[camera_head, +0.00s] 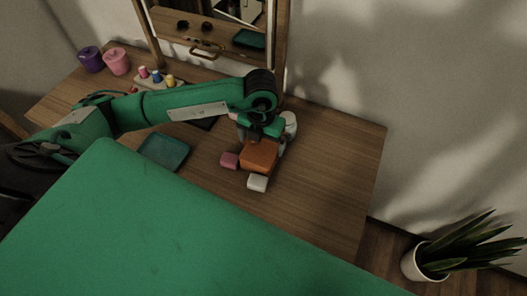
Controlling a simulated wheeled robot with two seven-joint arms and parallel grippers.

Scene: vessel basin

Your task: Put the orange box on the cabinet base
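The orange box (258,155) is on the right half of the wooden table, among small blocks. My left gripper (262,140) points down at its far side; the fingers are largely hidden by the wrist and the box, so I cannot tell whether they are closed on it. A wooden cabinet (283,45) with a handle stands at the back of the table; part of its base is hidden behind my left arm. My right gripper is not in view.
A pink block (229,160) and a white block (257,183) sit close to the orange box. A teal tray (163,152) lies to the left. Purple (91,59) and pink (116,61) cups stand far left. The table's right side is clear. A potted plant (440,258) stands right.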

